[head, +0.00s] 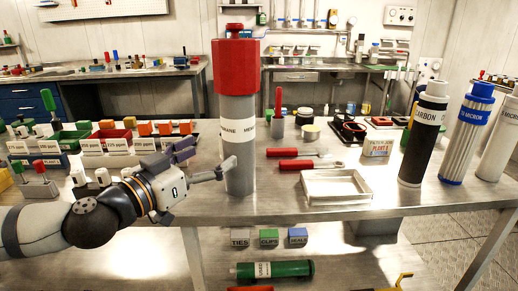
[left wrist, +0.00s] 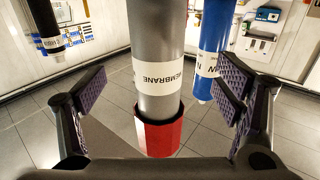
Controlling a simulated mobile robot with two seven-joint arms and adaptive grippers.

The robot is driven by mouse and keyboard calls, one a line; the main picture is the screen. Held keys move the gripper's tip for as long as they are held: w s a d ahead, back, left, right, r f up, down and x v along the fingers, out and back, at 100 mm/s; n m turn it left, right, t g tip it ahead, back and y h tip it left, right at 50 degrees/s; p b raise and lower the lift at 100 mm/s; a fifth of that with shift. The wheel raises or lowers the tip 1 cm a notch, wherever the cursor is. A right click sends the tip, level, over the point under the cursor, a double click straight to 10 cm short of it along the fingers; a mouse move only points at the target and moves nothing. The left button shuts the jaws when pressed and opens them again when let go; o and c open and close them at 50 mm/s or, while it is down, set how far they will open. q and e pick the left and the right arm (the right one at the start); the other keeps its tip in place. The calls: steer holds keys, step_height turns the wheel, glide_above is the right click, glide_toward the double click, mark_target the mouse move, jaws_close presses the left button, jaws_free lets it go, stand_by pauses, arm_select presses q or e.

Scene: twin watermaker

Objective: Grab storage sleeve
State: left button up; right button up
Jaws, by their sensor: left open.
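A tall grey cylinder with a MEMBRANE label (head: 238,152) and a red top (head: 236,68) stands upright on the metal bench; no label reading "storage sleeve" is visible. My left gripper (head: 208,162) is open, at the cylinder's left side, with one fingertip overlapping its lower part in the head view. In the left wrist view, which is upside down, the grey cylinder (left wrist: 158,45) appears between the spread fingers of the left gripper (left wrist: 160,100). Nothing is held, and contact cannot be told. My right gripper is not in view.
A white tray (head: 335,187) and red-handled tools (head: 297,165) lie right of the cylinder. Black CARBON (head: 424,140), blue-topped (head: 467,130) and white cylinders stand at the right. Small colored bins (head: 110,142) sit at left. A green cylinder (head: 275,270) lies below the bench.

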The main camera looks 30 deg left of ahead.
mark_target(239, 144)
arm_select(q)
steer(key=w, duration=0.3)
steer(key=w+f+b, duration=0.1)
steer(key=w, duration=0.2)
steer(key=w+d+f+b, duration=0.1)
steer(key=w, duration=0.2)
steer(key=shift+w+d+r+b, duration=0.1)
steer(key=shift+w+b, duration=0.2)
steer(key=shift+r, duration=0.15)
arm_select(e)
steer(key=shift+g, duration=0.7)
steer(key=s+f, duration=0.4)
arm_select(q)
steer(key=c, duration=1.4)
steer(key=shift+c, duration=0.2)
steer(key=shift+r, duration=0.15)
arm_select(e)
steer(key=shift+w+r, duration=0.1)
